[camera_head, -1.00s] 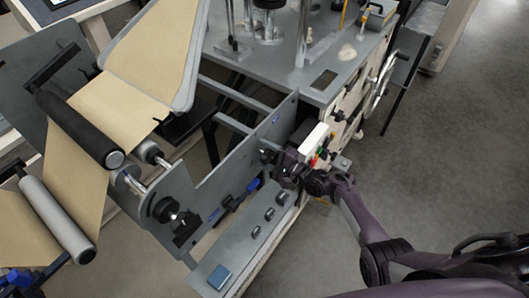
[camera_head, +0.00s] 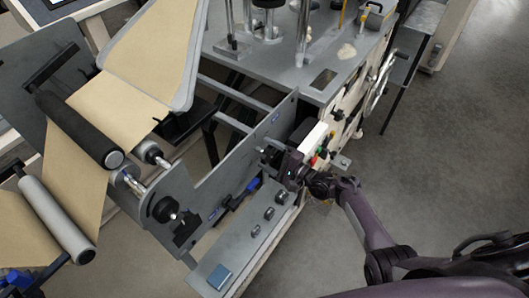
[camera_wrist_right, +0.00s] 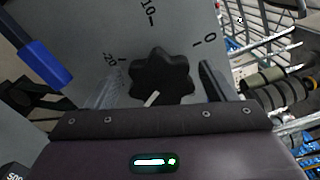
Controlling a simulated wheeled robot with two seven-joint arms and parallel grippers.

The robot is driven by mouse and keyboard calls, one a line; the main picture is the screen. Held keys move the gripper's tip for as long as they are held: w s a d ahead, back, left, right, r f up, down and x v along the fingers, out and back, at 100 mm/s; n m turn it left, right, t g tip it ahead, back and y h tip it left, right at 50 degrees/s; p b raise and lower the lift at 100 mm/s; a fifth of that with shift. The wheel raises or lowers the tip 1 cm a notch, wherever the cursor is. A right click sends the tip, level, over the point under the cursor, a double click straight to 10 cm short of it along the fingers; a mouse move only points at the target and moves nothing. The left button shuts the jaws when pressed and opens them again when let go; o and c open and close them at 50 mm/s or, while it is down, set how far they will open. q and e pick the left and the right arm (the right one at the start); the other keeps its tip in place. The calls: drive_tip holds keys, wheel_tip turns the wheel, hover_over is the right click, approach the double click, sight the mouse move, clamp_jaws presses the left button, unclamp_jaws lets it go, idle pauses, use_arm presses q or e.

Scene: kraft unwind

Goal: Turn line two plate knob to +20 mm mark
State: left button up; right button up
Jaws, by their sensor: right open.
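A black lobed plate knob (camera_wrist_right: 160,77) shows in the right wrist view on a grey plate. A short white line lies on the knob's lower side, and the gripper body hides part of the knob's lower edge. My right gripper (camera_wrist_right: 155,88) is open, with one finger at each side of the knob. I cannot tell whether the fingers touch it. In the head view my right gripper (camera_head: 279,163) is at the machine's side plate and largely hides the knob. My left gripper is not in view.
A white box with coloured buttons (camera_head: 314,140) is close beside my right gripper. A blue-handled part (camera_wrist_right: 45,65) is left of the knob. Open grey floor (camera_head: 430,170) lies to the right.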

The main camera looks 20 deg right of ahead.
sight(270, 156)
drive_tip(key=v, duration=0.6)
idle(0.3)
drive_tip(key=s+a+f+n+g+h+b, duration=0.1)
drive_tip(key=s+f+n+g+h, duration=0.1)
drive_tip(key=s+f, duration=0.5)
drive_tip(key=s+f+n+g+h+b, duration=0.1)
drive_tip(key=s+f+n+g+h, duration=0.2)
drive_tip(key=f, duration=0.8)
drive_tip(key=s+a+f+n+g+h, duration=0.1)
drive_tip(key=s+f+n, duration=0.1)
drive_tip(key=s+f, duration=0.6)
drive_tip(key=s+d+f+n+g+h, duration=0.1)
drive_tip(key=s+f+n+g, duration=0.1)
drive_tip(key=s+f, duration=0.3)
drive_tip(key=s+d+f+n+g+h+b, duration=0.1)
drive_tip(key=s+f+n, duration=0.4)
drive_tip(key=s, duration=0.7)
drive_tip(key=s+d+f+n+g+h, duration=0.1)
drive_tip(key=s+f+n+g+h, duration=0.2)
drive_tip(key=s+f, duration=0.3)
drive_tip(key=s+g, duration=0.1)
drive_tip(key=s, duration=0.2)
drive_tip(key=shift+s+d+b, duration=0.2)
drive_tip(key=shift+d+b, duration=0.1)
drive_tip(key=shift+b, duration=0.1)
